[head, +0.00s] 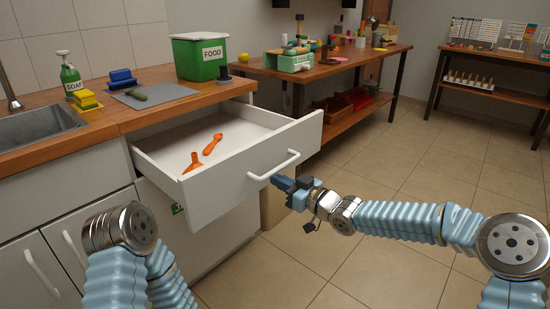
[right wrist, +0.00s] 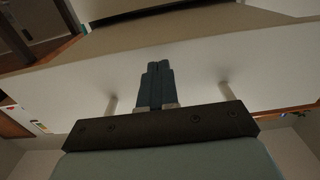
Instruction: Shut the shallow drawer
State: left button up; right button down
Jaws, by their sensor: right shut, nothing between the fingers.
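The shallow drawer (head: 222,187) is white and pulled open below the wooden counter. Two orange utensils (head: 212,144) lie inside it. Its front carries a white bar handle (head: 275,166). My right gripper (head: 276,181) is shut and empty, with its fingertips close to the drawer front, just below the handle in the head view. In the right wrist view, the shut fingers (right wrist: 156,74) point at the white drawer front (right wrist: 205,62) between the two handle posts (right wrist: 112,104). I cannot tell whether they touch it. My left gripper is out of view; only part of that arm shows at lower left.
The counter (head: 110,120) holds a green FOOD bin (head: 201,57), a soap bottle (head: 69,73), sponges and a grey mat (head: 170,95). Cabinet doors (head: 75,232) are shut below. A wooden table (head: 320,72) with clutter stands behind. The tiled floor (head: 400,165) at right is clear.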

jog(key=shift+w+a, duration=0.25)
jog(key=shift+a, duration=0.05)
jog(key=shift+w+a, duration=0.35)
jog(key=shift+a, duration=0.15)
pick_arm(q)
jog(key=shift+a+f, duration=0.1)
pick_arm(e)
jog(key=shift+a, duration=0.1)
